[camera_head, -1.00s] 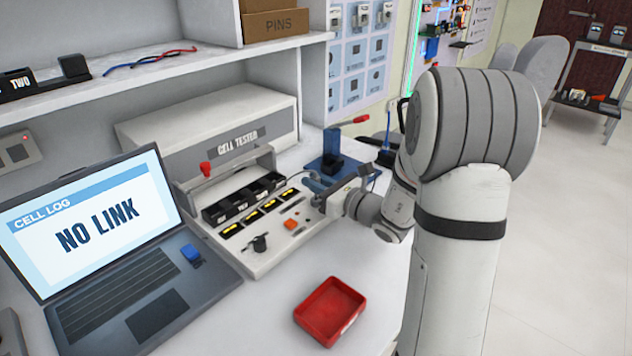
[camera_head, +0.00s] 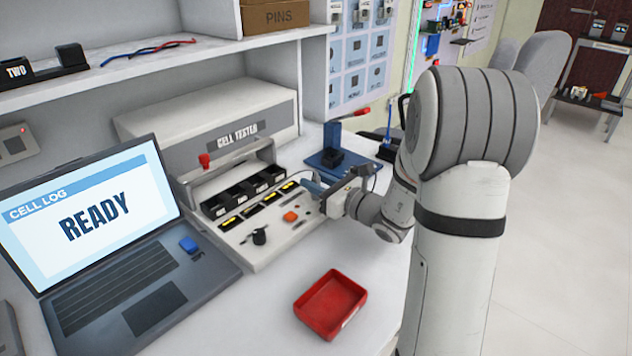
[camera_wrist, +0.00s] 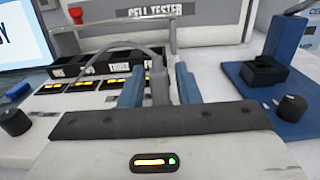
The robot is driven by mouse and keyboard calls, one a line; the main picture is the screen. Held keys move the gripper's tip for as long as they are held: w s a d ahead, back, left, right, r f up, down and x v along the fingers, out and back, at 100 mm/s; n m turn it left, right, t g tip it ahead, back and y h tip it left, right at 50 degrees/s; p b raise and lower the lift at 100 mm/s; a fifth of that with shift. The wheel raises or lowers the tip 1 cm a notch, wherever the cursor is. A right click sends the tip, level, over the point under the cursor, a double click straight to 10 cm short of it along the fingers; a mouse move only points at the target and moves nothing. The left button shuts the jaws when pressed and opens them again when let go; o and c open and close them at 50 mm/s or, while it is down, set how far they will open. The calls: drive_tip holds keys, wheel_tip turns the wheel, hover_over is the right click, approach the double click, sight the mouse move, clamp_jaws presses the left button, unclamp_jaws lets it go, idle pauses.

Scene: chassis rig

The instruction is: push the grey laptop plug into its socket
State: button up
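The grey laptop plug (camera_wrist: 158,88) stands upright between my two blue fingers in the wrist view, with a grey cable arching from it to the left. My gripper (camera_wrist: 158,72) is open around the plug, with narrow gaps on both sides. In the head view my gripper (camera_head: 314,187) is at the right end of the cell tester's front panel (camera_head: 290,232). The socket itself is hidden below the plug and fingers. The laptop (camera_head: 155,318) on the left reads READY.
A blue fixture (camera_head: 333,140) stands right of my gripper. A red tray (camera_head: 331,305) lies in front on the white bench.

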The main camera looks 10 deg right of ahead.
drive_tip(key=shift+o, duration=1.1)
drive_tip(key=p+v, duration=0.1)
drive_tip(key=v, duration=0.6)
drive_tip(key=shift+s+d, duration=0.15)
drive_tip(key=shift+s, duration=0.2)
